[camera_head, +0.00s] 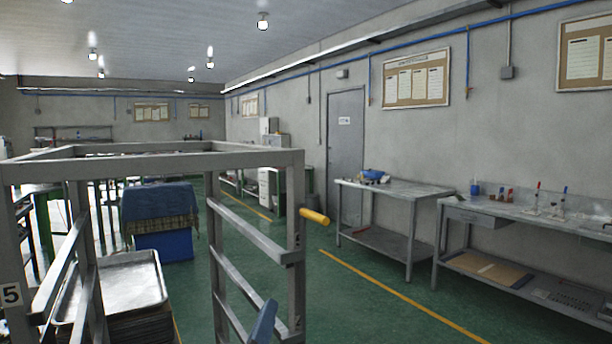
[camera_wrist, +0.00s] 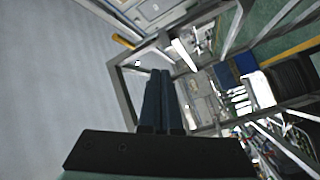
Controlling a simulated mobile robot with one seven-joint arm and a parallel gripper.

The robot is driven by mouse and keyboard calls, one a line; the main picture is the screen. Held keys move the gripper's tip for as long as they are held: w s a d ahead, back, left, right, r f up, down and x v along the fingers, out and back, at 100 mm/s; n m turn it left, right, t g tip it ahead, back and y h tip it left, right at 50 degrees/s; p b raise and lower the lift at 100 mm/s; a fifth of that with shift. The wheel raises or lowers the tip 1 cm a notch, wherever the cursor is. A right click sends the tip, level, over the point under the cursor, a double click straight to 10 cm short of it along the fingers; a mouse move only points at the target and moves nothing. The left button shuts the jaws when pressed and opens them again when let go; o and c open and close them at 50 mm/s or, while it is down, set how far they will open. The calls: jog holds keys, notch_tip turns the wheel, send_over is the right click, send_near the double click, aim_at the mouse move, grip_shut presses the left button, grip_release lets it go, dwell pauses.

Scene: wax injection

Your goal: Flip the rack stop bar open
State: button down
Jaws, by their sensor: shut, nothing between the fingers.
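The rack (camera_head: 140,163) is a grey metal frame with a "5" label, near in the left half of the head view. A yellow, rounded handle (camera_head: 314,217) sticks out to the right of its near right post. It looks like part of the stop bar, whose remaining length I cannot make out. My gripper (camera_head: 265,308) shows as a blue tip at the bottom, below and left of the handle, apart from it. In the wrist view, its dark fingers (camera_wrist: 160,82) are together and empty, with the rack frame (camera_wrist: 125,92) beyond and a yellow piece (camera_wrist: 122,41) at upper left.
Metal trays (camera_head: 125,283) are stacked inside the rack. A blue crate (camera_head: 164,245) under a cloth stands behind it. Two metal tables (camera_head: 395,188) (camera_head: 540,222) line the right wall. The green floor right of the rack is clear.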

notch_tip(320, 180, up, 12)
jog(key=w+n+g+h+p, duration=0.1)
jog(key=n+p, duration=0.3)
jog(key=p, duration=1.6)
jog(key=shift+a+f+g+h+p, duration=0.25)
jog(key=shift+g+h+p, duration=0.1)
jog(key=shift+g, duration=0.55)
jog(key=shift+w, duration=0.1)
jog(key=p, duration=0.3)
send_near(312, 216)
jog(key=w+a, duration=0.2)
jog(key=w, duration=0.2)
jog(key=shift+w+d+f+p, duration=0.15)
jog(key=shift+w+d+p, duration=0.15)
jog(key=shift+d, duration=0.25)
jog(key=shift+w+d+f+p, duration=0.1)
jog(key=shift+w+d+p, duration=0.2)
jog(key=shift+d, duration=0.25)
jog(key=shift+w+d+f+p, duration=0.15)
jog(key=shift+w+d+p, duration=0.15)
jog(key=shift+d, duration=0.3)
jog(key=shift+d, duration=0.1)
